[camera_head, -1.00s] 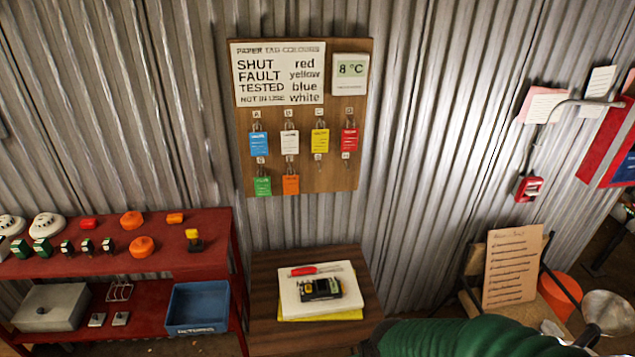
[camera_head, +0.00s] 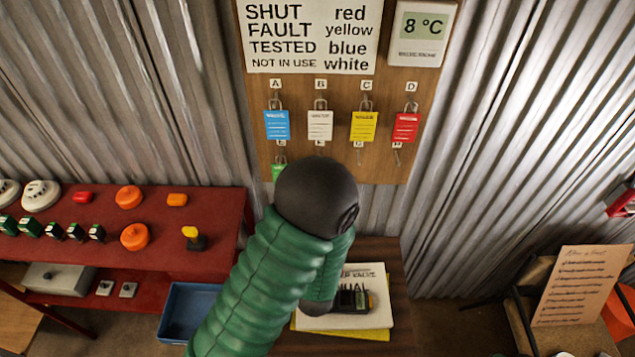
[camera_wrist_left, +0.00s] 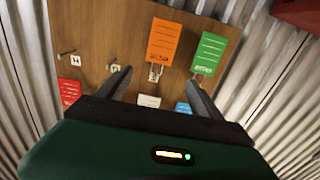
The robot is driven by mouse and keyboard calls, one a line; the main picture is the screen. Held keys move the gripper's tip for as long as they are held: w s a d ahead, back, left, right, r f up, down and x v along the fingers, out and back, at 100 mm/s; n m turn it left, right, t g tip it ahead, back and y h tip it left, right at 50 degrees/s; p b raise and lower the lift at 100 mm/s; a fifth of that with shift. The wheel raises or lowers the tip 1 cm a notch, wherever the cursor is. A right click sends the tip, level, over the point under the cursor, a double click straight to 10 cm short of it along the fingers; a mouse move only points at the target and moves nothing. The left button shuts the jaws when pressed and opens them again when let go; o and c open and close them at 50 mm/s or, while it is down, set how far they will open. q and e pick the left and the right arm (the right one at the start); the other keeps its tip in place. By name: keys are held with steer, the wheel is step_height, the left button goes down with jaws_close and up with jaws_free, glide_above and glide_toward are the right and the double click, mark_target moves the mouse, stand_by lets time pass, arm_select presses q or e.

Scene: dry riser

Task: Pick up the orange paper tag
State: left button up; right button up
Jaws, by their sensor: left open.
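The orange paper tag (camera_wrist_left: 173,41) hangs on the wooden board (camera_wrist_left: 105,28), seen upside down in the left wrist view. The green tag (camera_wrist_left: 208,53) hangs just right of it there. My left gripper (camera_wrist_left: 161,75) is open and empty, its two dark fingers pointing at the board. The orange tag's hook shows between the fingertips in the picture; the tag's body lies beyond them. I cannot tell the remaining distance. In the head view my left arm and dark round joint hide the orange tag and the gripper. My right gripper is not in view.
Blue (camera_head: 277,125), white (camera_head: 320,125), yellow (camera_head: 363,126) and red (camera_head: 406,127) tags hang in the row above. Below stand a small table with a booklet (camera_head: 375,285) and a black device (camera_head: 352,300), and a red shelf (camera_head: 150,259) at left.

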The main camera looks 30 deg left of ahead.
arm_select(q)
steer(key=b+x, duration=0.6)
steer(key=x, duration=0.5)
steer(key=shift+w+d, duration=0.1)
steer(key=shift+w, duration=0.05)
steer(key=shift+w+d+r, duration=0.1)
steer(key=shift+w+d, duration=0.05)
steer(key=shift+d, duration=0.2)
steer(key=c, duration=0.4)
steer(key=shift+a, duration=0.4)
steer(key=c, duration=0.7)
steer(key=shift+c, duration=1.3)
steer(key=shift+d, duration=0.15)
steer(key=shift+c, duration=0.3)
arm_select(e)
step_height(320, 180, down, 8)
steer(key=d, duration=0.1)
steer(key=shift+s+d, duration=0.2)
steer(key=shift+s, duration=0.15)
